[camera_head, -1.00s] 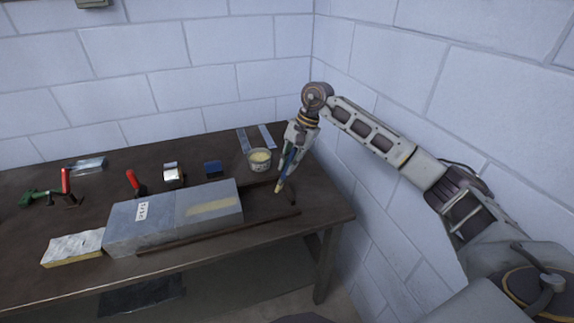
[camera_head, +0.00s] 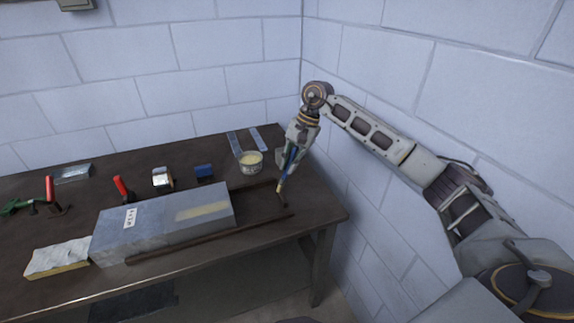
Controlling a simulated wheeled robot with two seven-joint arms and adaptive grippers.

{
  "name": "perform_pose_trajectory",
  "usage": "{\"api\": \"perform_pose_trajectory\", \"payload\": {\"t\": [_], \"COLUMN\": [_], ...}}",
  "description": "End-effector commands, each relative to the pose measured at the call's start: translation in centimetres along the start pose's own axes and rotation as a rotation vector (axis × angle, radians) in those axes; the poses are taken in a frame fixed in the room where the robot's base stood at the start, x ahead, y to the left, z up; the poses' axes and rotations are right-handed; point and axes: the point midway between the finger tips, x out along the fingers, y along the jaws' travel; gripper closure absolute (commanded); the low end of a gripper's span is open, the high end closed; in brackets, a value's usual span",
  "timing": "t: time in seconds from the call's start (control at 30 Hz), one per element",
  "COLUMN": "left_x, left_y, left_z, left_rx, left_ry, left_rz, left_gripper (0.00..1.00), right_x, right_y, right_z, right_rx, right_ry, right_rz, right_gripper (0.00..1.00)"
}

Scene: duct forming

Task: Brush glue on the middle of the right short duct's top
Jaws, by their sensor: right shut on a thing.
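Two grey duct pieces lie end to end on the table. The right short duct (camera_head: 199,226) has a pale yellowish strip (camera_head: 202,211) along the middle of its top. The left duct (camera_head: 125,243) carries a white label. My right gripper (camera_head: 287,172) is shut on a brush (camera_head: 284,180), which points down with its tip low over the table, to the right of the right duct and apart from it. A glue pot (camera_head: 250,161) with pale yellow contents stands behind and left of the brush. My left gripper is not in view.
A yellow-edged, foil-faced slab (camera_head: 57,257) lies left of the ducts. Red-handled tools (camera_head: 121,188), a tape roll (camera_head: 162,178), a blue block (camera_head: 204,172) and metal strips (camera_head: 258,139) lie behind. A dark frame runs along the ducts' front; a wall is close on the right.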

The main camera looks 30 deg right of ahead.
Motion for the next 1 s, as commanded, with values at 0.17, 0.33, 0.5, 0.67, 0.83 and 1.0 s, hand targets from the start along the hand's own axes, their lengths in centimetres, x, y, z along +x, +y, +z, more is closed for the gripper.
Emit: {"api": "perform_pose_trajectory", "payload": {"t": [0.17, 0.33, 0.5, 0.67, 0.83, 1.0], "left_x": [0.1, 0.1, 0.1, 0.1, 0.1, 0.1], "left_y": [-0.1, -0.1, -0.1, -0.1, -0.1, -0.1], "left_z": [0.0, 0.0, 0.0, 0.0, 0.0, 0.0], "left_rx": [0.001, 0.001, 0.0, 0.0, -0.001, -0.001], "left_ry": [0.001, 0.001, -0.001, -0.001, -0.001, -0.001], "left_rz": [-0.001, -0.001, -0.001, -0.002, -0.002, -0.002], "left_gripper": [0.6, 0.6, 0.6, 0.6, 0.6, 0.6], "right_x": [0.0, 0.0, 0.0, 0.1, 0.1, 0.1], "right_y": [0.1, 0.0, -0.4, -0.9, -1.0, -1.0], "right_z": [-0.1, -0.1, -0.4, -0.9, -1.1, -1.1], "right_rx": [0.0, 0.001, 0.0, -0.001, 0.0, 0.0], "right_ry": [0.0, 0.0, 0.0, -0.001, -0.001, 0.0], "right_rz": [-0.001, -0.001, -0.002, -0.001, 0.0, 0.0], "right_gripper": [1.0, 1.0, 1.0, 1.0, 1.0, 1.0]}}
